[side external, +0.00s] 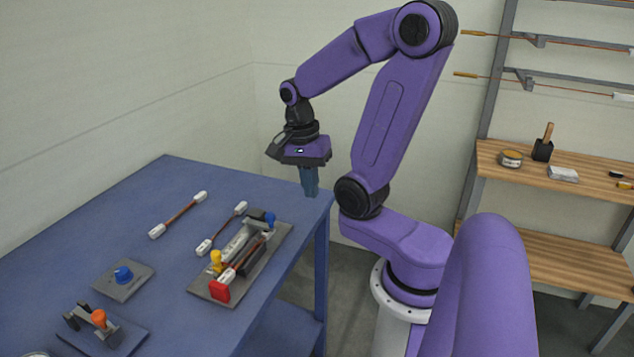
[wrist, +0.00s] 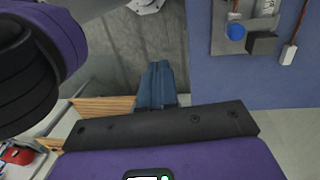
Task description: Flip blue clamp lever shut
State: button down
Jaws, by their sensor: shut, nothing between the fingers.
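The clamp fixture is a grey plate (side external: 205,288) near the table's right edge. At its far end is a lever with a blue knob (side external: 270,219), beside a dark block. The blue knob also shows in the wrist view (wrist: 235,32), at the upper right. I cannot tell the lever's exact angle. A yellow-knobbed lever (side external: 216,258) and a red block (side external: 220,291) are at the near end. My gripper (side external: 311,193) is shut and empty, pointing down by the table's far right corner, apart from the fixture. Its blue fingers show in the wrist view (wrist: 158,72).
A separate plate with a blue button-like knob (side external: 123,274) and another plate with an orange knob (side external: 99,318) are at the left. White-ended cables (side external: 178,215) lie on the blue table (side external: 150,190). A wooden shelf (side external: 510,160) stands at the right.

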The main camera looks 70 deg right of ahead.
jog(key=shift+s+r, duration=0.45)
jog(key=shift+s, duration=0.3)
jog(key=a+n+t, duration=0.1)
jog(key=a+n, duration=0.8)
jog(key=n, duration=1)
jog(key=s+a+f+n, duration=0.1)
jog(key=s+a+n, duration=0.5)
jog(key=n, duration=0.5)
jog(key=shift+s+n+t, duration=0.3)
jog(key=shift+s+t, duration=0.1)
jog(key=shift+s, duration=0.05)
